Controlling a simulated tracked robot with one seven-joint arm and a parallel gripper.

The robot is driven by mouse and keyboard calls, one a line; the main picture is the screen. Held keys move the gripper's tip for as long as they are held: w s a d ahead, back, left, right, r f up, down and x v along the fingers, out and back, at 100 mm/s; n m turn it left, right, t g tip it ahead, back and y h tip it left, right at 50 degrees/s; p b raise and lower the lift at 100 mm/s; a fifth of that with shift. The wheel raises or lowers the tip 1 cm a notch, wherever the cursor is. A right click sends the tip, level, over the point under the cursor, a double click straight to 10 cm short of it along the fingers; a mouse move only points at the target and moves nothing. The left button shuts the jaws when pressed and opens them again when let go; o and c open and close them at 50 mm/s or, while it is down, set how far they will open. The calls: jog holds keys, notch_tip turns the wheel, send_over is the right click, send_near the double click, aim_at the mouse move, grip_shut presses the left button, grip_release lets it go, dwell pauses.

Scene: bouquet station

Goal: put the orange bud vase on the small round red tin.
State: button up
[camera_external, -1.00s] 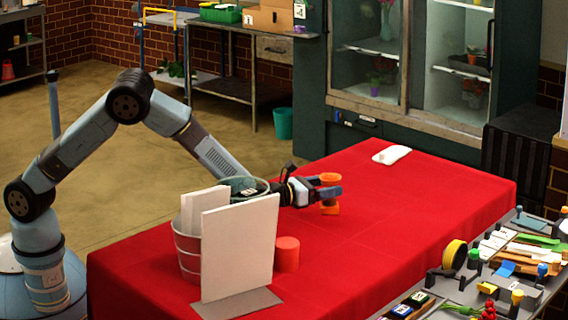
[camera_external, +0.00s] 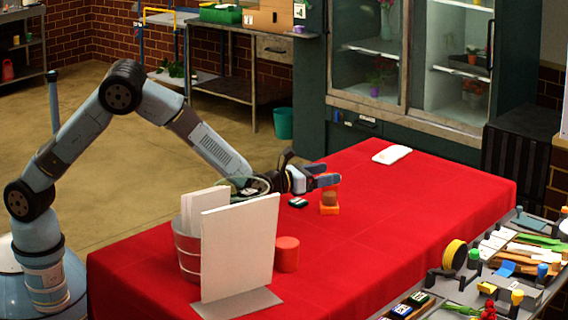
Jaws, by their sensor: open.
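An orange object, seemingly the bud vase (camera_external: 329,209), stands on the red cloth near the middle of the table. Its upper part looks brownish and shaded. My gripper (camera_external: 328,181) is open, with its fingers just above the orange object in the picture. I cannot tell whether they touch it. The small round red tin (camera_external: 287,254) stands upright on the table, nearer the camera and to the left. The white board partly covers its left side. Nothing stands on the tin.
A white upright board (camera_external: 238,248) and a metal bucket (camera_external: 187,257) with white panels stand left of the tin. A small dark item (camera_external: 298,202) lies left of the orange object. A white cloth (camera_external: 391,154) lies at the back.

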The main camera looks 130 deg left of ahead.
jog(key=shift+s+d+f, duration=0.1)
jog(key=shift+d+f, duration=0.1)
jog(key=shift+f, duration=0.35)
jog(key=shift+s+d+f, duration=0.1)
jog(key=shift+d+f, duration=0.1)
jog(key=shift+f, duration=0.3)
jog(key=shift+x, duration=2.4)
jog(key=shift+c, duration=0.3)
grip_shut()
